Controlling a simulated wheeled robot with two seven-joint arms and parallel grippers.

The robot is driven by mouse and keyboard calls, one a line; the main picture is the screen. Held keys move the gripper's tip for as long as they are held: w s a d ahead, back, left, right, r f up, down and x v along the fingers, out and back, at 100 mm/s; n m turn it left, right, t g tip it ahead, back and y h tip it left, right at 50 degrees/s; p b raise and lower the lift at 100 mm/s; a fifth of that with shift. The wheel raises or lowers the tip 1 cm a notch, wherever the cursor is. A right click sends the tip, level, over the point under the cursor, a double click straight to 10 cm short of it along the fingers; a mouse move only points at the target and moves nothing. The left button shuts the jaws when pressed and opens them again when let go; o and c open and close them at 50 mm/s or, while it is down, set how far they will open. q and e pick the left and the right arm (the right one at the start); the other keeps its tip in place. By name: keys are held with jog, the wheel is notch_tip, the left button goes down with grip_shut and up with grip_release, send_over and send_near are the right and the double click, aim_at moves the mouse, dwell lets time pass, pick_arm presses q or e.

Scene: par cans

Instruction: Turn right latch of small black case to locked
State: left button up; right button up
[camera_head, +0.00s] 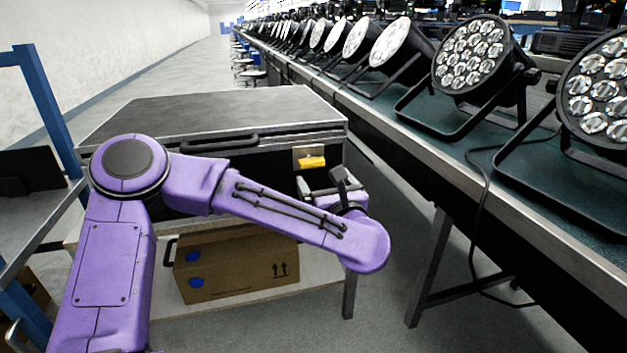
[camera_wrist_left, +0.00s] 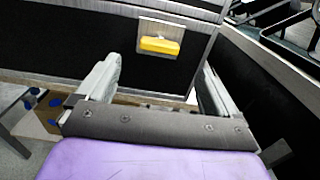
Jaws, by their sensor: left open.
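The black case (camera_head: 235,110) stands on a low table, its lid down, with a silver edge and a black handle (camera_head: 220,144) on its front. The right latch (camera_head: 311,162) has a yellow tab lying sideways on a metal plate, near the front's right end. In the left wrist view the yellow latch (camera_wrist_left: 160,45) is beyond the fingertips, roughly between them. My left gripper (camera_head: 322,186) is just below the latch in the head view; its fingers (camera_wrist_left: 155,80) are apart with nothing between them. My left arm hides part of the case front, and no left latch shows. My right gripper is out of view.
A cardboard box (camera_head: 235,265) sits under the case on a lower shelf. A long bench (camera_head: 470,165) with several par cans (camera_head: 470,55) runs along the right, with a hanging cable. A blue-framed rack (camera_head: 45,110) stands at the left. Open floor shows between case and bench.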

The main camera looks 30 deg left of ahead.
aim_at(313, 165)
pick_arm(q)
jog(key=b+x, duration=0.1)
jog(key=x, duration=0.7)
jog(key=shift+w+a+f, duration=0.1)
jog(key=shift+w+a, duration=0.2)
jog(key=c, duration=1)
